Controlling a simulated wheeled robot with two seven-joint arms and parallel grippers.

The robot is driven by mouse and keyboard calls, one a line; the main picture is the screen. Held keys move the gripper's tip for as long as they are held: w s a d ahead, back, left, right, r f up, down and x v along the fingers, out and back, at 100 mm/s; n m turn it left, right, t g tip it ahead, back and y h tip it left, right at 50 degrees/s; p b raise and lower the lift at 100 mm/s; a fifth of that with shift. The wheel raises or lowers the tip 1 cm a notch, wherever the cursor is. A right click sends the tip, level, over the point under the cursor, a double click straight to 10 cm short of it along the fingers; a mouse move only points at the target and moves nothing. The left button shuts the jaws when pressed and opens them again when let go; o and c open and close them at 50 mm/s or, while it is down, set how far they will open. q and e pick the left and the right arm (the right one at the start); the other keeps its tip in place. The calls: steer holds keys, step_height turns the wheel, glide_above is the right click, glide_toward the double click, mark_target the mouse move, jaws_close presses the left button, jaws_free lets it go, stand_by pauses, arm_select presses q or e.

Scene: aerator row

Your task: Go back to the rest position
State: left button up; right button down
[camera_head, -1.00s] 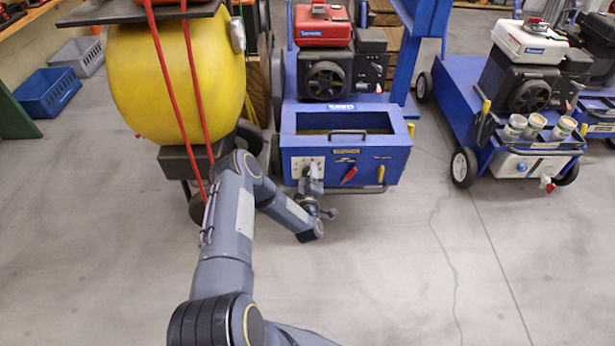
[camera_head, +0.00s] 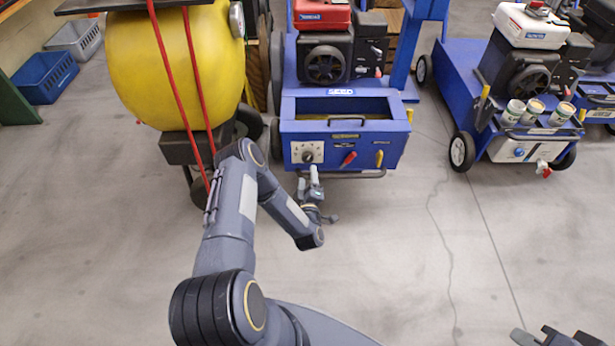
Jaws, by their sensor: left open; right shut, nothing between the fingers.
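My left gripper (camera_head: 309,182) is open and empty. It is just below the front panel of the blue aerator (camera_head: 340,131) in the middle, apart from the panel's dial as far as I can see. My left arm reaches up from the bottom and bends back down at its elbow. The white dial plate (camera_head: 307,152) with its knob is in plain view, beside a red lever (camera_head: 348,159) and a yellow lever (camera_head: 379,158). My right gripper (camera_head: 556,338) shows only partly at the bottom right edge, shut, with nothing seen in it.
A yellow tank (camera_head: 170,70) with red straps stands close to the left arm's elbow. Another blue machine (camera_head: 460,100) carrying several cans stands at the right. A blue crate (camera_head: 45,78) and a grey crate (camera_head: 75,40) lie at the far left. The floor (camera_head: 400,260) in front is clear.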

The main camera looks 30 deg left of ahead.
arm_select(q)
steer(key=w+d+r+m+h, duration=0.1)
steer(key=w+r+m+h, duration=0.25)
steer(key=r, duration=0.65)
steer(key=w+r+m+h, duration=0.3)
steer(key=r+m+h, duration=0.15)
steer(key=r, duration=0.55)
steer(key=s+d+r+m+g+h, duration=0.2)
steer(key=s+d+r+m+g, duration=0.15)
steer(key=s+r, duration=0.45)
steer(key=s+d+r+m+g+h, duration=0.15)
steer(key=s+d+r, duration=0.35)
steer(key=s, duration=0.6)
steer(key=s+d+r+m+g+h+p, duration=0.1)
steer(key=s+d+m+g, duration=0.1)
steer(key=s, duration=0.7)
steer(key=s+d+r+m+g+h, duration=0.1)
steer(key=s+d+m+g, duration=0.15)
steer(key=s, duration=0.75)
step_height(320, 180, up, 30)
steer(key=a+p, duration=0.1)
steer(key=p, duration=2.9)
steer(key=shift+w+n, duration=0.3)
steer(key=shift+n, duration=0.05)
